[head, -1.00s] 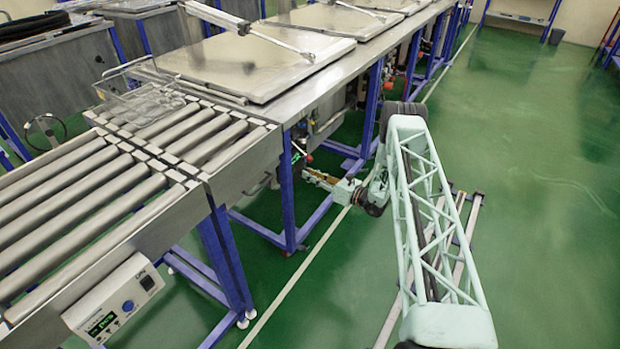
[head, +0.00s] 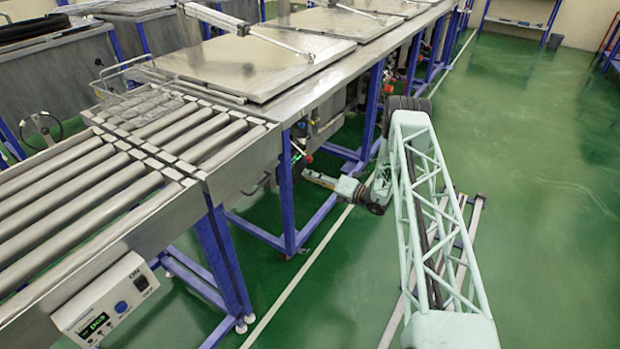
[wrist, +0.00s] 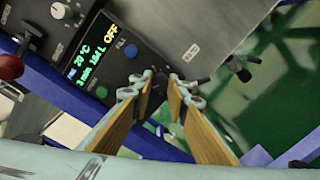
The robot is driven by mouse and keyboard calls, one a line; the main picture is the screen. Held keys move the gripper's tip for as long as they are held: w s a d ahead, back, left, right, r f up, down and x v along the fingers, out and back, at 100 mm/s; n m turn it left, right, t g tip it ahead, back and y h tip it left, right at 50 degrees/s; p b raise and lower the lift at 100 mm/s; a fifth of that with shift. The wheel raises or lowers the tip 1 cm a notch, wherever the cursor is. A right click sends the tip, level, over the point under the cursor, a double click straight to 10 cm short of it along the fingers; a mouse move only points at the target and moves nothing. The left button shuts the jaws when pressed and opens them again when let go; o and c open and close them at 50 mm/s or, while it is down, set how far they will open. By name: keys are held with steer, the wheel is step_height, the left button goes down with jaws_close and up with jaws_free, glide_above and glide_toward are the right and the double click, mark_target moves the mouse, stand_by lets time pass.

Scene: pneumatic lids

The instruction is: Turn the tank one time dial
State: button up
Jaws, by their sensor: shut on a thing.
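The tank control panel (wrist: 130,75) fills the upper middle of the wrist view. It has a lit display (wrist: 90,58) that reads 20 °C, 3 min, what looks like 10 L, and OFF. A blue button (wrist: 131,51) and a green button (wrist: 101,92) sit beside the display. My gripper (wrist: 163,88), with wooden-faced fingers, is at the panel's lower right edge, shut on a small dark dial mostly hidden between the fingertips. In the head view my gripper (head: 308,176) reaches to the table's near leg; the panel face is hidden there.
A blue table leg (head: 287,195) stands right beside my gripper. A roller conveyor (head: 130,190) with a white control box (head: 105,300) is at left. A steel tank lid (head: 255,65) lies above. Green floor (head: 540,180) is open at right.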

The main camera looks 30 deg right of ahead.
steer(key=shift+f+m+y+b, duration=0.1)
steer(key=shift+m+y+b, duration=0.3)
steer(key=shift+m, duration=2.6)
steer(key=shift+m+y+b, duration=0.1)
steer(key=shift+m+b, duration=0.45)
steer(key=shift+m, duration=2.45)
steer(key=o, duration=0.8)
steer(key=shift+o, duration=0.2)
steer(key=shift+s+d, duration=0.1)
steer(key=shift+d, duration=0.05)
